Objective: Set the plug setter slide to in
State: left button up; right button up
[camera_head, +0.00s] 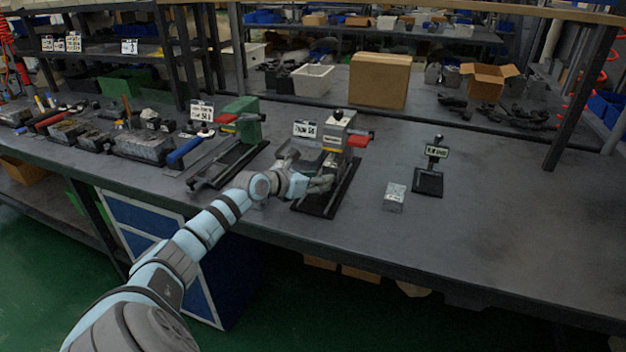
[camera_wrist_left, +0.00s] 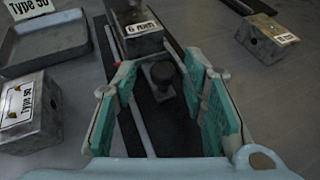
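A grey bench fixture (camera_head: 337,138) with a red handle and a black top knob stands on a black base, which I take to be the plug setter. In the left wrist view a black slide knob (camera_wrist_left: 163,76) stands on the dark rail, in front of the grey block labelled 6 mm (camera_wrist_left: 140,38). My left gripper (camera_head: 324,184) is at the near part of this fixture. In the left wrist view the left gripper (camera_wrist_left: 160,76) is open, its teal-padded fingers on either side of the knob with gaps visible. My right gripper is not in view.
A green fixture (camera_head: 240,117) with a red handle stands to the left. A small labelled metal block (camera_head: 394,197) and a black sign stand (camera_head: 430,180) are to the right. A tray (camera_wrist_left: 45,45) and a labelled block (camera_wrist_left: 30,112) lie left of the rail. The table's right part is clear.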

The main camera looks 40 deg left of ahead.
pick_arm(q)
jog(key=v, duration=0.5)
jog(key=shift+s+a, duration=0.1)
jog(key=shift+a, duration=0.1)
jog(key=shift+s+d+r, duration=0.15)
jog(key=shift+s+d, duration=0.15)
